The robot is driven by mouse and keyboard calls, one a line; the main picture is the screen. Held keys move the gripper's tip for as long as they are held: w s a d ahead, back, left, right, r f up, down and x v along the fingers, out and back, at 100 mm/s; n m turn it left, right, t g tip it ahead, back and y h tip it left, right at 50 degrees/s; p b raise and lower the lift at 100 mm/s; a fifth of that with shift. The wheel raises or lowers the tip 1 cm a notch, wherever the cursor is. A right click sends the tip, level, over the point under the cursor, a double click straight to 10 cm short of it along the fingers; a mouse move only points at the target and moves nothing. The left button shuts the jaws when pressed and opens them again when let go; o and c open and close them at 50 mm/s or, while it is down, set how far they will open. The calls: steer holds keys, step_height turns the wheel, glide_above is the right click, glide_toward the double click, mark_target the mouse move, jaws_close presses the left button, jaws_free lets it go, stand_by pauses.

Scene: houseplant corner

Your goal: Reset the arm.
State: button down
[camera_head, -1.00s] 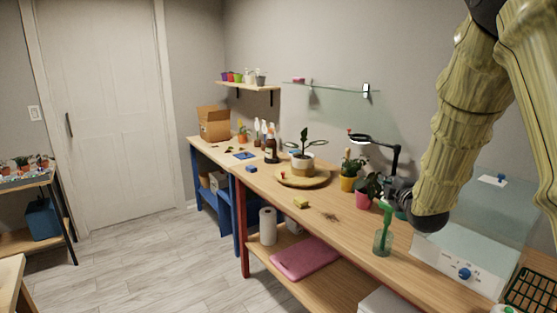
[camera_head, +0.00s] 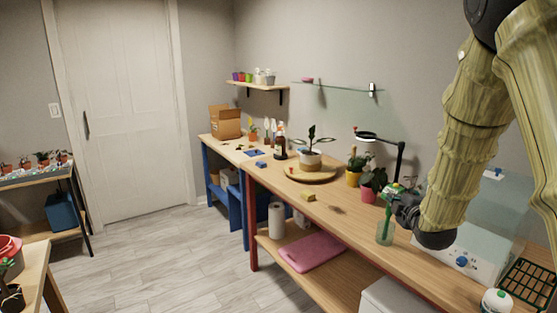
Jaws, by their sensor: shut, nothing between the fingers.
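My arm (camera_head: 455,135) comes down from the upper right in the head view, covered in a yellowish ribbed sleeve. Nothing shows held between the fingers.
Near my gripper stand a pink pot (camera_head: 368,194), a yellow pot (camera_head: 353,178) and a black ring lamp (camera_head: 400,160). A white box with a blue knob (camera_head: 461,261) is below my arm. A yellow sponge (camera_head: 308,197) lies left.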

steer(key=s+a+f+m+g, duration=0.25)
steer(key=s+f, duration=0.45)
steer(key=f, duration=0.5)
steer(key=s+a+f+m+g, duration=0.25)
steer(key=s+f, duration=0.35)
steer(key=f, duration=0.5)
steer(key=s+a+f+m+g, duration=0.1)
steer(key=s+f+m+g, duration=0.2)
steer(key=s+f, duration=0.65)
steer(key=s+a+f+m+g, duration=0.2)
steer(key=s+f, duration=0.4)
steer(key=s, duration=0.4)
steer(key=s+a+f+m+g, duration=0.2)
steer(key=s+f, duration=0.4)
steer(key=s, duration=0.4)
steer(key=s+a+f+m+g, duration=0.2)
steer(key=s+f, duration=0.4)
steer(key=s, duration=0.4)
steer(key=shift+s+f+m+g+y, duration=0.25)
steer(key=shift+m+g+y, duration=0.05)
steer(key=shift+m+g, duration=0.6)
steer(key=shift+r, duration=0.15)
